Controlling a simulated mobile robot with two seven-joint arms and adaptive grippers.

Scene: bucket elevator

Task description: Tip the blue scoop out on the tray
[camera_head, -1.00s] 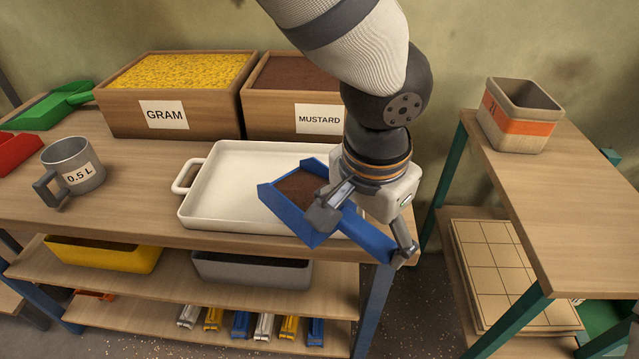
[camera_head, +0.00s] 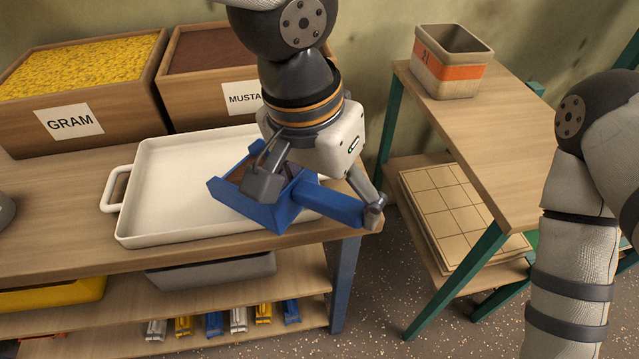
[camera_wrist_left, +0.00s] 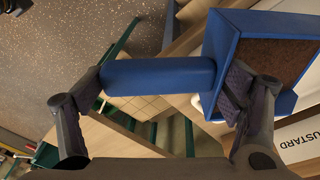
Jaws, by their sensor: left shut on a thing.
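The blue scoop (camera_head: 262,212) is in my left gripper (camera_head: 318,199), which is shut on it with one finger at the bowl and the other at the handle's far end. In the left wrist view the scoop (camera_wrist_left: 225,50) holds brown grain (camera_wrist_left: 285,58). The grain is mostly hidden by a finger in the head view. The scoop looks roughly level, held over the right part of the white tray (camera_head: 165,185), its handle pointing right past the tray. The visible part of the tray is bare; its right end is hidden. My right gripper is out of view.
Behind the tray stand the gram box (camera_head: 75,130) and the mustard box (camera_head: 190,105). At right is a side table (camera_head: 485,135) with an orange-banded container (camera_head: 450,65). Bins sit on the shelf below. My right arm shows at the right edge.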

